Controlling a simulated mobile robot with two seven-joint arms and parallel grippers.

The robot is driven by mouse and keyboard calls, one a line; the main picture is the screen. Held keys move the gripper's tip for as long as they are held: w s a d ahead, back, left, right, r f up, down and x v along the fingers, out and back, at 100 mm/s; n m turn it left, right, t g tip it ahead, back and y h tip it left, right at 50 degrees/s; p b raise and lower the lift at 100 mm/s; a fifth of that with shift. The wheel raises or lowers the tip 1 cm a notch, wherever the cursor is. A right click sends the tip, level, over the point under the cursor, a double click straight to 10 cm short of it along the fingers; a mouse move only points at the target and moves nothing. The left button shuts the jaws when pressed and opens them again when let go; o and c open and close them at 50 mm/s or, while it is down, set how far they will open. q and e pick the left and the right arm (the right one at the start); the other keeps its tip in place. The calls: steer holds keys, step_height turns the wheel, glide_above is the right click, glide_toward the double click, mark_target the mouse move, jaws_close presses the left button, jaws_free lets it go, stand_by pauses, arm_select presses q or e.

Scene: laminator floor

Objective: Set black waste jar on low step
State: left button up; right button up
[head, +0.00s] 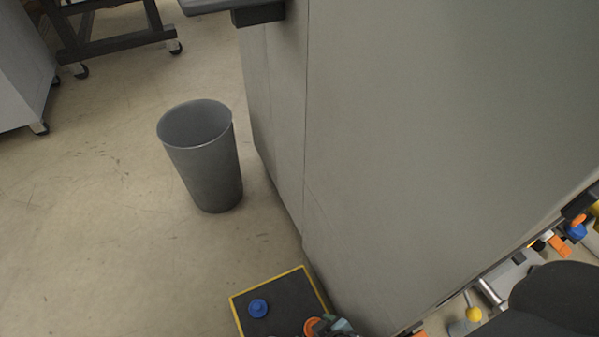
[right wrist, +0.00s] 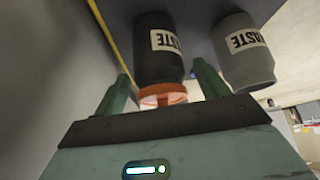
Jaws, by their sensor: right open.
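The black waste jar (right wrist: 155,50) has an orange lid (right wrist: 163,95) and a white label. It appears upright on the low step (head: 283,297), a dark mat-like top with a yellow edge. In the head view its orange lid (head: 312,326) shows at the bottom edge. My right gripper (right wrist: 163,75) is open, one finger on each side of the jar near its lid, with a gap visible beside the fingers. A grey waste jar (right wrist: 243,55) stands beside it; a blue lid (head: 258,307) shows on the step in the head view. My left gripper is out of view.
A tall grey machine side (head: 430,130) rises right behind the step. A grey waste bin (head: 205,165) stands on the floor beside it. Open floor (head: 90,240) lies to the left. A bench with orange, blue and yellow items (head: 560,245) shows at right.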

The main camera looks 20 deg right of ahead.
arm_select(q)
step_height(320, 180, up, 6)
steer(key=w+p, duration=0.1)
steer(key=p, duration=0.4)
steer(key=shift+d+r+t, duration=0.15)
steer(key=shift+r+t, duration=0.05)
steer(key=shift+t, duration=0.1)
arm_select(e)
steer(key=v, duration=1.1)
steer(key=shift+d, duration=0.15)
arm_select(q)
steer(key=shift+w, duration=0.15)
arm_select(e)
steer(key=shift+s+r, duration=0.1)
